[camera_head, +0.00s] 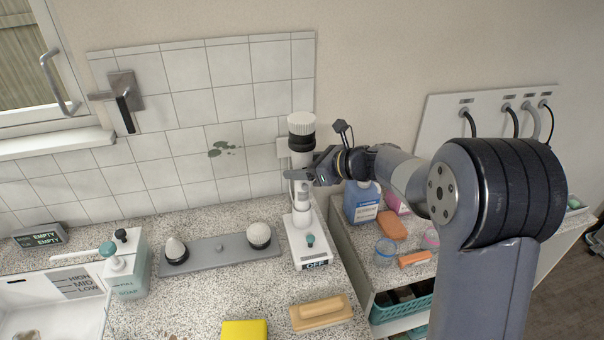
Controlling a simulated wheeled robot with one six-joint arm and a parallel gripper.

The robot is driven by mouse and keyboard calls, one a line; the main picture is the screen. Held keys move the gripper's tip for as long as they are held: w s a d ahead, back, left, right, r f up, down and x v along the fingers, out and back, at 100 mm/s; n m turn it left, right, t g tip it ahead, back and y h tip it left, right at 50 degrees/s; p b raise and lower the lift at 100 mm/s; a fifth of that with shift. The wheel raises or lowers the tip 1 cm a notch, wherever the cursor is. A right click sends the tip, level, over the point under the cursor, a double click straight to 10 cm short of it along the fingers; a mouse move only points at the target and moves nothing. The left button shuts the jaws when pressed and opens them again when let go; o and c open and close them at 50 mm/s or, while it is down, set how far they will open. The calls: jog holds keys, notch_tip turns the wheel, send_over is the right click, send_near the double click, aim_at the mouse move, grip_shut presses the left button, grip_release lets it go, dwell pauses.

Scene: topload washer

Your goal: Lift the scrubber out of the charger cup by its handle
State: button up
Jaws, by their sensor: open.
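The scrubber (302,123) stands upright with its ribbed white head on top and a black collar below it. Its lower part goes down into the pale charger cup (303,212), which sits on a white base with a teal knob and a display reading OFF. My gripper (303,178) comes in from the right, level with the scrubber's handle just under the collar. Its jaws are open and overlap the handle in the picture. I cannot tell whether they touch it, and they hide part of the handle.
A grey tray (222,254) with two brush heads lies to the left, beside a soap dispenser (126,265). A wooden-backed brush (320,312) and yellow sponge (245,330) lie in front. A lower shelf at right holds a blue box (361,203) and cups. The tiled wall is close behind.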

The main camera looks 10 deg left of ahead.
jog(key=shift+a, duration=0.1)
grip_shut()
dwell(0.7)
